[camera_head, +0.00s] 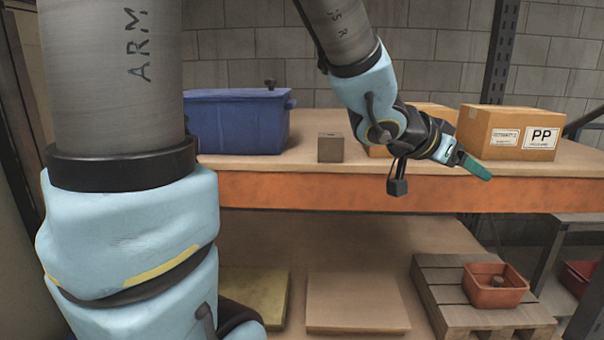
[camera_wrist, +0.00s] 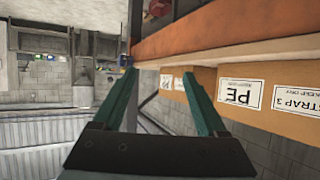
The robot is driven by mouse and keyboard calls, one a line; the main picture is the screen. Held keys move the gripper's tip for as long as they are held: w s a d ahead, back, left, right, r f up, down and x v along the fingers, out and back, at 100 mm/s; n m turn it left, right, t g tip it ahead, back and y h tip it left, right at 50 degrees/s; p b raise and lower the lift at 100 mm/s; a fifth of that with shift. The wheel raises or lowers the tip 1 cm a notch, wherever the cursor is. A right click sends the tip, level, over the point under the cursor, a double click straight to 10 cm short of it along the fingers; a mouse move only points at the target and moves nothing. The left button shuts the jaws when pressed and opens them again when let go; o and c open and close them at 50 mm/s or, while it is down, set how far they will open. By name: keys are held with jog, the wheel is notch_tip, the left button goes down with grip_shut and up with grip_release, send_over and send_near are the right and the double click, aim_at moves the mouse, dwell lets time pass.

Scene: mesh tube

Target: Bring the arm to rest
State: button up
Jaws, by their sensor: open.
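My arm (camera_head: 345,30) reaches over from the upper part of the head view, its forearm bent down toward the right. My gripper (camera_head: 478,170) points right and slightly down, in front of the orange shelf edge and below the labelled box. In the wrist view its two green fingers (camera_wrist: 160,95) stand apart with nothing between them. It appears to touch nothing.
A shelf (camera_head: 300,190) with an orange front beam holds a blue bin (camera_head: 237,125), a small brown block (camera_head: 330,148) and a cardboard box (camera_head: 505,130) marked PP. Below, a red tray (camera_head: 494,290) sits on a wooden pallet (camera_head: 440,290).

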jog(key=w+a+f+n+t+y, duration=0.1)
jog(key=w+a+f+n+y, duration=0.3)
jog(key=a, duration=0.6)
jog(key=w+a+f+n+t+y, duration=0.1)
jog(key=w+a+f+n+y, duration=0.3)
jog(key=a, duration=0.5)
jog(key=s+a+f+n+g+y, duration=0.1)
jog(key=s+a+f+n+g, duration=0.1)
jog(key=a, duration=0.6)
jog(key=s+a+f+n+g+y, duration=0.2)
jog(key=s+a+f+g, duration=0.1)
jog(key=s+a+f, duration=0.2)
notch_tip(320, 180, down, 2)
jog(key=a, duration=0.2)
jog(key=shift+s+a+g, duration=0.3)
jog(key=shift+a, duration=0.05)
jog(key=shift+f, duration=0.1)
